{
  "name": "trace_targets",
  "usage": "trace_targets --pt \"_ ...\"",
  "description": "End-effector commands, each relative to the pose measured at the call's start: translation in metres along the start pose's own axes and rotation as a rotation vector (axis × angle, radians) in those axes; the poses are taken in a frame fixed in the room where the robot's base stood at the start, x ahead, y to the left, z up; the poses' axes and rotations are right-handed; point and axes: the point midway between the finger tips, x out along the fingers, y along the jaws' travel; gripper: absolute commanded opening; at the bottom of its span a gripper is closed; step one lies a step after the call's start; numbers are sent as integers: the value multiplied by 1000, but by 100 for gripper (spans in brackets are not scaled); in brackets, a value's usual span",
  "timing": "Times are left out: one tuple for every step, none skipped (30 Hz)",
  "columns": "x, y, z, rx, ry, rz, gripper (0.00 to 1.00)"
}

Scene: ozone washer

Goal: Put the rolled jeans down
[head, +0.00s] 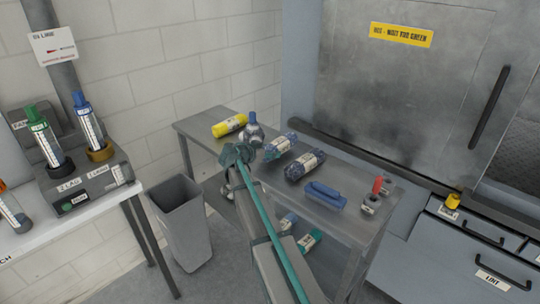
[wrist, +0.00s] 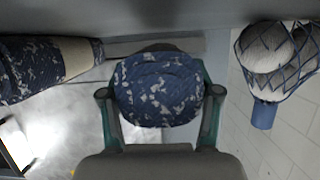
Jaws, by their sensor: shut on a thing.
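I cannot tell whether the roll touches the tabletop. The grey table (head: 345,222) is under and around it.
A similar speckled roll (head: 306,165) with a pale label lies to the right. A mesh-wrapped, blue-capped item (head: 253,133) is close on the left; a yellow roll (head: 229,125) lies behind it. A blue item (head: 325,195) and red-topped pieces (head: 377,186) lie nearer the front.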

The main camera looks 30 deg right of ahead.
Motion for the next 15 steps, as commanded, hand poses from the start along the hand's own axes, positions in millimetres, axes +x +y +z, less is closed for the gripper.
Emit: trace_targets --pt "2 1 6 -4 0 1 11" --pt "4 1 10 -4 1 1 11" --pt "5 2 14 -3 1 1 11" --pt "6 2 16 -3 2 1 11" --pt "7 2 18 -2 2 1 11" --pt "7 2 19 -2 2 1 11" --pt "7 2 19 -2 2 1 11" --pt "7 2 19 -2 2 0 11" --pt "7 2 19 -1 2 0 11" --pt "7 2 19 -1 2 0 11" --pt "7 2 19 -1 2 0 11" --pt "7 2 19 -1 2 0 11" --pt "7 2 19 -1 2 0 11" --pt "8 2 20 -1 2 0 11" --pt "8 2 21 -1 2 0 11"
